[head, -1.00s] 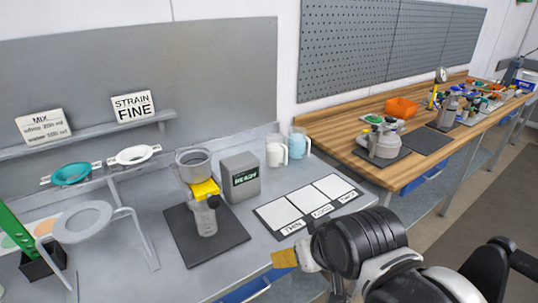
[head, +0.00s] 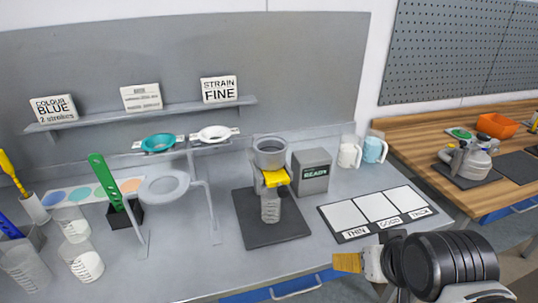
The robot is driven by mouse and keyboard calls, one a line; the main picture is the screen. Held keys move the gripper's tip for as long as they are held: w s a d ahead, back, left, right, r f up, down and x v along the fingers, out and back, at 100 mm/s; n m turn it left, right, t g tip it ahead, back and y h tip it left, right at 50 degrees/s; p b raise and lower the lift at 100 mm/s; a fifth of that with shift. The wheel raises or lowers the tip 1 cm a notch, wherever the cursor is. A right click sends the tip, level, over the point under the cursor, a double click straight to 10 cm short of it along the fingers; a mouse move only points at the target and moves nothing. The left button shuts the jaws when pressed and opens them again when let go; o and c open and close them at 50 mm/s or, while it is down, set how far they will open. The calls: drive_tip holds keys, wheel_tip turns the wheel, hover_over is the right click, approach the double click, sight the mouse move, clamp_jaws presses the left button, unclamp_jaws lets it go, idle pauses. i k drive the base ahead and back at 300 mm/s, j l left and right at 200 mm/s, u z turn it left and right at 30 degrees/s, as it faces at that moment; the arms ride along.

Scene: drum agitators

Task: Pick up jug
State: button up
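Several vessels could be the jug. Clear graduated beakers stand at the left: one (head: 72,224) farther back, one (head: 82,263) nearer, and one (head: 24,266) at the left edge. A white handled jug (head: 349,153) and a light blue handled jug (head: 374,150) stand side by side at the back right of the grey bench. My gripper (head: 347,262) is at the lower right, by the bench's front edge, apart from all of these. One tan fingertip pad shows; the other finger is hidden, so its opening cannot be told. I see nothing held.
A metal cup stand (head: 270,180) with a yellow part stands on a dark mat (head: 244,229), beside a grey READY box (head: 311,172). A THIN/GOOD/THICK card (head: 377,212) lies to the right. A ring stand (head: 164,186) and green-handled tool (head: 107,180) stand left. Front-centre bench is mostly clear.

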sight(349, 149)
drive_tip(key=i+l+u, duration=0.5)
drive_tip(key=u, duration=0.25)
drive_tip(key=i+l+u, duration=0.2)
drive_tip(key=l+u, duration=0.15)
drive_tip(key=l, duration=0.2)
drive_tip(key=i+l+u, duration=0.1)
drive_tip(key=l+u, duration=0.3)
